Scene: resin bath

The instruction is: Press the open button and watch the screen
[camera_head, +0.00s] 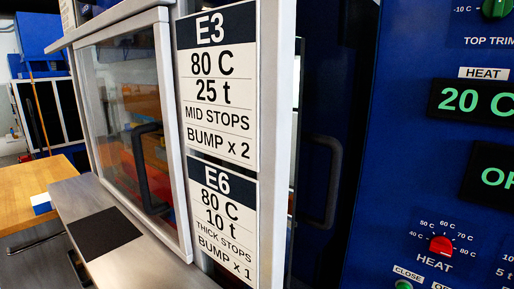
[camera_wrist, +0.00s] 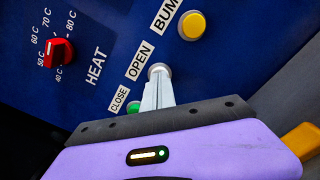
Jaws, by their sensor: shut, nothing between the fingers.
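The open button (camera_wrist: 159,69), pale and round, sits beside the OPEN label (camera_wrist: 140,60) in the wrist view. My gripper (camera_wrist: 159,78) is shut and empty, with its fingertips at this button and covering part of it. I cannot tell whether the button is pushed in. In the head view the lower screen (camera_head: 494,177) shows green letters "OP", cut off by the right edge. The upper screen (camera_head: 478,102) under the HEAT label reads "20 C". My gripper is not in the head view.
A green close button (camera_wrist: 133,106) is close beside my fingers, and a yellow button (camera_wrist: 192,25) is by the BUMP label. A red heat knob (camera_wrist: 58,52) is at left. In the head view, a sign (camera_head: 216,90) lists E3 and E6 settings by a glazed door (camera_head: 125,110).

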